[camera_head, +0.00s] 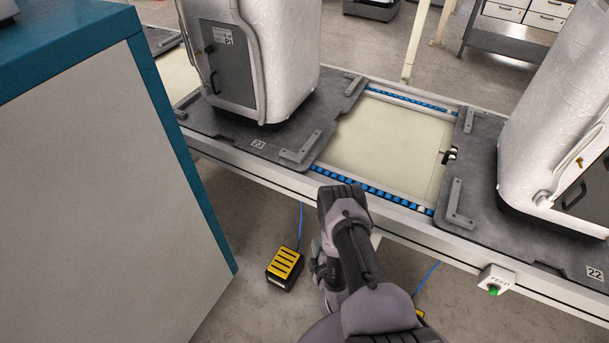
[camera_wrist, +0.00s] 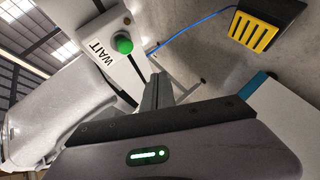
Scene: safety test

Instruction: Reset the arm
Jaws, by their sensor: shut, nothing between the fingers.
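My arm (camera_head: 350,240) reaches up from the bottom of the head view, in front of the conveyor. Its links hide most of my gripper there. In the wrist view my gripper (camera_wrist: 158,80) shows as dark fingers shut together, with nothing between them. The fingertips are apart from the conveyor and the button box. A white button box (camera_head: 497,278) with a green button is fixed to the conveyor's front side; in the wrist view its green button (camera_wrist: 122,44) is left of the fingers, beside the word WAIT.
The conveyor (camera_head: 410,231) carries dark pallets (camera_head: 290,146) with wrapped white machines (camera_head: 280,50) on them. A blue-and-grey cabinet (camera_head: 110,190) stands close on the left. A yellow-and-black foot pedal (camera_head: 284,266) with a blue cable lies on the floor. Some floor between cabinet and arm is clear.

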